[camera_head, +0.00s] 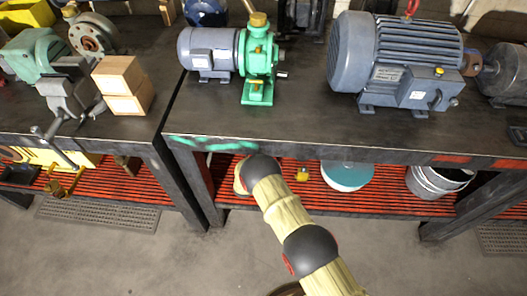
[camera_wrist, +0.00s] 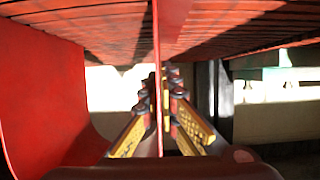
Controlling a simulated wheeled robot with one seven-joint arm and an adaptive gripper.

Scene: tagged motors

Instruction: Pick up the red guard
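In the wrist view a large red curved sheet, which looks like the red guard (camera_wrist: 45,85), fills the left side close to the camera. A thin red upright edge (camera_wrist: 157,60) runs down the middle, between the fingers; I cannot tell whether it belongs to the same piece. My gripper (camera_wrist: 163,82) has yellow-padded fingers on both sides of this edge, with a gap visible beside it. In the head view my arm reaches down at the front edge of the bench, and my gripper and the guard are hidden there.
Red slats (camera_wrist: 110,30) span the top of the wrist view. In the head view a dark bench (camera_head: 300,125) carries a green pump (camera_head: 258,60) and a large grey motor (camera_head: 395,65). The red slatted lower shelf (camera_head: 390,195) holds a teal-topped tub (camera_head: 346,174) and a metal bucket (camera_head: 432,184).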

